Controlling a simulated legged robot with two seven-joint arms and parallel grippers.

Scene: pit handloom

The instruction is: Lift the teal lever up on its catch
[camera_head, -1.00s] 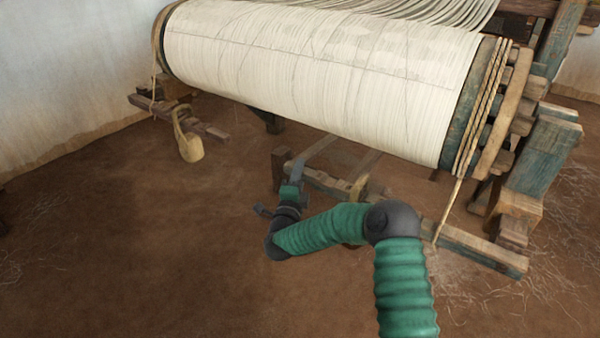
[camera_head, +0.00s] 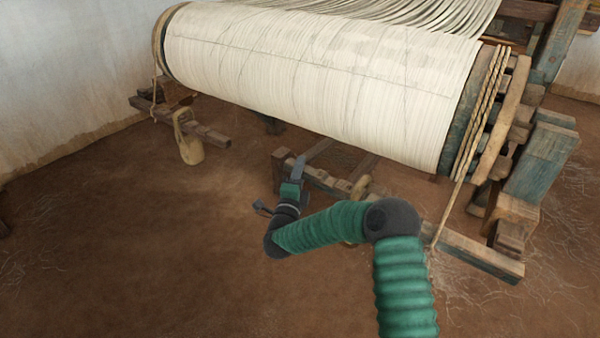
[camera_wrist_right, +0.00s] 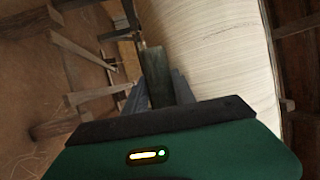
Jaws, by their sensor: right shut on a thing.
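My right gripper (camera_head: 298,168) is low in front of the loom, below the big white roll. In the right wrist view its two grey fingers (camera_wrist_right: 155,88) are shut on the teal lever (camera_wrist_right: 155,68), a dark, worn teal bar whose end stands up between them. In the head view the lever cannot be made out apart from my gripper and the timbers behind it. The catch cannot be picked out in either view. My left gripper is not in view.
The white warp roll (camera_head: 310,75) spans the space above my right gripper. A wooden foot rail (camera_head: 455,244) runs behind and right of my arm, with a taut rope (camera_head: 457,205) down to it. A hanging weight (camera_head: 191,150) is at left. The earth floor at left is clear.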

